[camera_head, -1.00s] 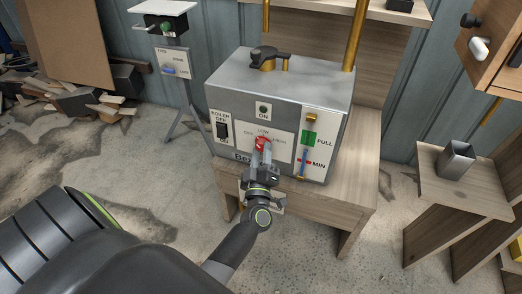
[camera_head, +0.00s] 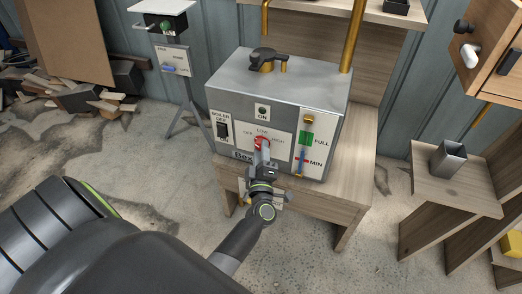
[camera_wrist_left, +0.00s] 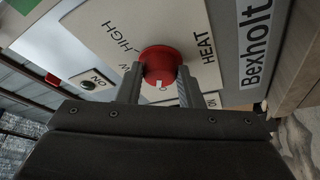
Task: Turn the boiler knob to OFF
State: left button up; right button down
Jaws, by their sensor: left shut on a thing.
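The boiler (camera_head: 280,80) is a grey metal box on a wooden stand. Its red round knob (camera_head: 262,142) sits on a pale front plate marked OFF, LOW and HIGH. My left gripper (camera_head: 261,153) is shut on the knob from the front. In the wrist view the two fingers (camera_wrist_left: 160,88) hold the red knob (camera_wrist_left: 160,60) on either side. A pale mark shows at the knob's lower edge in that view, between the fingers, away from the word HIGH. The word OFF is mostly hidden there. My right gripper is not in view.
A black switch (camera_head: 222,130) is left of the knob; a gauge (camera_head: 304,145) with green and red marks is right of it. A black-handled lid or valve (camera_head: 268,57) is on top.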

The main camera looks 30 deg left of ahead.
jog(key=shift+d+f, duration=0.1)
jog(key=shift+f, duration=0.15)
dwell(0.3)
pick_arm(q)
jog(key=o, duration=1)
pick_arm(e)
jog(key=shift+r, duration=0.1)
